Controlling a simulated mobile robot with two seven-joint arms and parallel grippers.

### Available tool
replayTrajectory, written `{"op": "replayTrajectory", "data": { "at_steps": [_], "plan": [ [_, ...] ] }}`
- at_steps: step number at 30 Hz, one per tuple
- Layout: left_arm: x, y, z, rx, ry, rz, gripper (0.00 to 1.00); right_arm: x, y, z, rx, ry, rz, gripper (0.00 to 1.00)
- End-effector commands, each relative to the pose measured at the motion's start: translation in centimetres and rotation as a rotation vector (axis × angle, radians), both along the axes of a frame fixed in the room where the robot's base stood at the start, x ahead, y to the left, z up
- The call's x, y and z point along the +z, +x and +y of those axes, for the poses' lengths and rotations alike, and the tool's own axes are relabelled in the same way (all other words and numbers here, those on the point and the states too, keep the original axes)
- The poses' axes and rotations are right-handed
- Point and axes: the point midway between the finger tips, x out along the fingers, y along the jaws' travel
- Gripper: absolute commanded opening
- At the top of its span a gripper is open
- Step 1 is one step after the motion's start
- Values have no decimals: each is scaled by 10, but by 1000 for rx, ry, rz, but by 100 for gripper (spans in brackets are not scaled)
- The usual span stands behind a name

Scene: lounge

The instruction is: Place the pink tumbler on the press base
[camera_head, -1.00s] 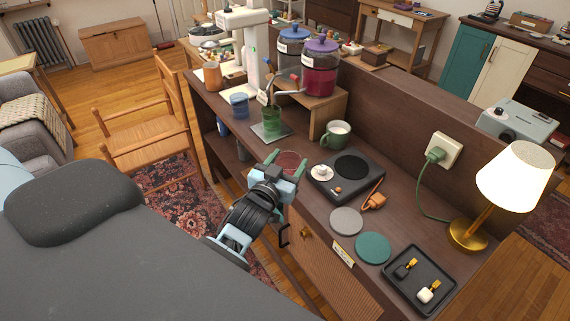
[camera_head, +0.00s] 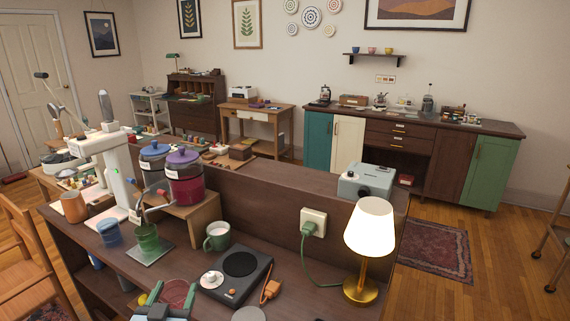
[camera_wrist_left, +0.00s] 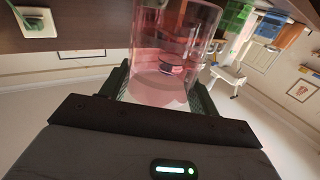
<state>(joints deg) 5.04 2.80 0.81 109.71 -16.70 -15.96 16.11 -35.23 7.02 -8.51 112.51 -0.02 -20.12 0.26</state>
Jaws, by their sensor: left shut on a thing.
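The clear pink tumbler (camera_head: 178,292) is at the bottom of the head view, at the front of the wooden counter beside the small hot plate. My left gripper (camera_head: 166,298) is shut on it, one green finger on each side. In the left wrist view the tumbler (camera_wrist_left: 178,45) fills the space between the fingers (camera_wrist_left: 165,90). A white stand-like machine (camera_head: 112,165) stands at the counter's left end; I cannot tell for sure whether it is the press. My right gripper is not in view.
A blue tumbler (camera_head: 109,234), green mug (camera_head: 217,237), hot plate (camera_head: 237,275) with a small white cup (camera_head: 211,279), and lit lamp (camera_head: 369,230) crowd the counter.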

Motion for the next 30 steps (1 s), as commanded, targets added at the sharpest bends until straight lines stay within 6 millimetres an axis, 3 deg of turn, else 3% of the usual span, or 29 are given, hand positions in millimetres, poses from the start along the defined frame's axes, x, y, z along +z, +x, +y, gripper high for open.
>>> {"op": "replayTrajectory", "data": {
  "at_steps": [9, 15, 20, 30],
  "plan": [
    [16, -84, -52, -68, 5, 0, 16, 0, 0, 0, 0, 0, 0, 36],
    [31, -119, -68, -85, -4, -2, 16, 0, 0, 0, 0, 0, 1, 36],
    [36, -129, -72, -89, -7, -3, 16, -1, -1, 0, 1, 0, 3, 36],
    [36, -129, -72, -90, -7, -3, 16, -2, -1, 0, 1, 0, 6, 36]
  ]
}}
